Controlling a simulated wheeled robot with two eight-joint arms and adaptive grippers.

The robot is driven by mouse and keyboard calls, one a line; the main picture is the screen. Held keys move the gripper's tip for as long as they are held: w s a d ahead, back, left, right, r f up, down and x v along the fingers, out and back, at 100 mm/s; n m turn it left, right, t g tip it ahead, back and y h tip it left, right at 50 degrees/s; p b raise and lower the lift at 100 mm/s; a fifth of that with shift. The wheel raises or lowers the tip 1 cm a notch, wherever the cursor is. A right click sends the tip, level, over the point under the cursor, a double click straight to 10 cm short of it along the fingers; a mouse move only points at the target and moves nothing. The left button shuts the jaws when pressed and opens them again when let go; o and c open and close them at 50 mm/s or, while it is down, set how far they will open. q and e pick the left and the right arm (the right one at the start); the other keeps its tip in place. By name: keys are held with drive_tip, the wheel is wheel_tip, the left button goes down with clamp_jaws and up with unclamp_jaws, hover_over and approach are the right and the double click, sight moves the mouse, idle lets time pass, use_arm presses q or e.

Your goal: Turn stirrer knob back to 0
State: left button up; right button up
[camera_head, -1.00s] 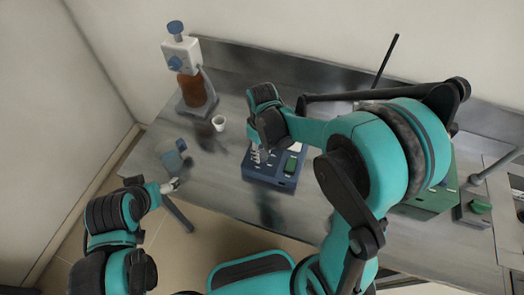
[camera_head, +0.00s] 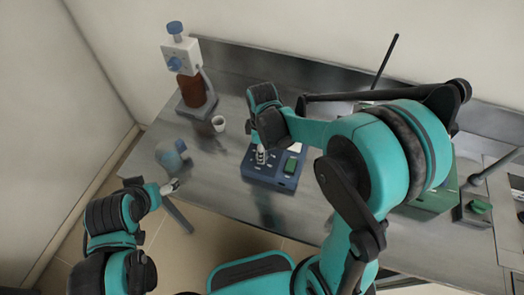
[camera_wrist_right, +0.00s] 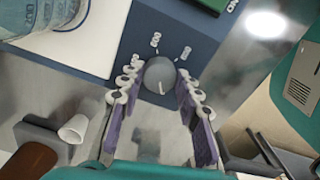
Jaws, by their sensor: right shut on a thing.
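The stirrer (camera_head: 268,180) is a dark blue box with a green display, near the middle of the bench. In the right wrist view its grey round knob (camera_wrist_right: 160,76) sits on the blue front panel (camera_wrist_right: 188,38), with a pale pointer line towards the bottom of the picture. My right gripper (camera_wrist_right: 160,84) is shut on the knob, its padded fingers on either side. In the head view my right gripper (camera_head: 262,156) is over the stirrer and hides the knob. My left gripper (camera_head: 173,186) is off the bench's front edge, away from the stirrer; its jaw opening is unclear.
A bluish beaker (camera_head: 167,157) and a small white cup (camera_head: 218,123) stand left of the stirrer. A dispenser bottle with brown liquid (camera_head: 190,88) stands at the back left. Green equipment (camera_head: 432,203) is at the right, partly behind my right arm.

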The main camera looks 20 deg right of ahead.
idle(0.4)
drive_tip(key=o, duration=1.1)
drive_tip(key=shift+o, duration=0.2)
wheel_tip(320, 180, up, 12)
